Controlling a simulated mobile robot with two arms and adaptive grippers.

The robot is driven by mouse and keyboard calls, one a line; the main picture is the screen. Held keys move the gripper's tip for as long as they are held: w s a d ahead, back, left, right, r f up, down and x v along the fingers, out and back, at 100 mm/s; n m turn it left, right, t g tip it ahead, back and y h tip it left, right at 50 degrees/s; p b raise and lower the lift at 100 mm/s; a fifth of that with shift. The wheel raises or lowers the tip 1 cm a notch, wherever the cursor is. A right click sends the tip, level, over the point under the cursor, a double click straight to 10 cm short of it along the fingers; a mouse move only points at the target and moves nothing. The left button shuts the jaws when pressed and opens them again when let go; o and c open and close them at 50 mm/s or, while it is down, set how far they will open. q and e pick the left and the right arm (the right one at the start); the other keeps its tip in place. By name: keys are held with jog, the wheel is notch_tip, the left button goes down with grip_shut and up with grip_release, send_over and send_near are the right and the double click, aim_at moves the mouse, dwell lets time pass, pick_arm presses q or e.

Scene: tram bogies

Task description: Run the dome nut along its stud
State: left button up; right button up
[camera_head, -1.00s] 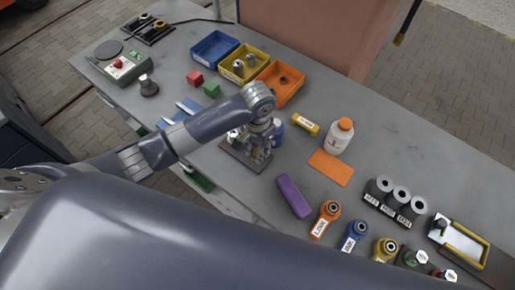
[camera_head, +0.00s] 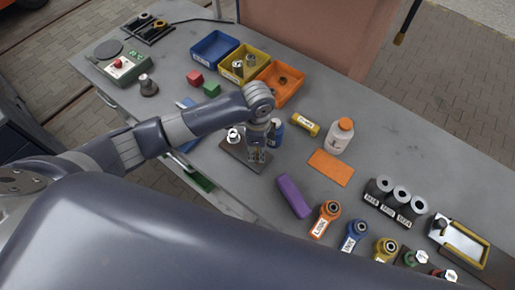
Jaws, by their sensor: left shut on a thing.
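A dark brown plate (camera_head: 230,149) lies near the front edge of the grey table. A small shiny silver fitting (camera_head: 233,135) stands at its left back part. My left gripper (camera_head: 258,157) points down over the right part of the plate, its fingers close together. It is shut on a small part there, which I take to be the dome nut; the fingers hide the nut and its stud. I cannot tell how far along the stud it sits. My right gripper is not in view.
A purple block (camera_head: 293,196) lies in front to the right. Blue (camera_head: 203,53), yellow (camera_head: 233,76) and orange (camera_head: 271,91) bins stand behind. An orange mat (camera_head: 331,168) and a white bottle (camera_head: 341,137) are to the right.

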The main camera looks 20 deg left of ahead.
pick_arm(q)
jog(key=m, duration=0.4)
jog(key=shift+w+r+m, duration=0.25)
jog(key=shift+m, duration=0.05)
jog(key=m, duration=0.4)
jog(key=shift+m, duration=0.3)
jog(key=m, duration=0.4)
jog(key=shift+m, duration=0.3)
jog(key=m, duration=0.9)
jog(key=shift+b, duration=0.3)
jog(key=m, duration=0.4)
jog(key=shift+m+b, duration=0.3)
jog(key=shift+b, duration=0.1)
jog(key=shift+f+m+b, duration=0.15)
jog(key=shift+m+b, duration=0.6)
jog(key=shift+m, duration=0.35)
jog(key=shift+m+b, duration=0.85)
jog(key=shift+m, duration=0.15)
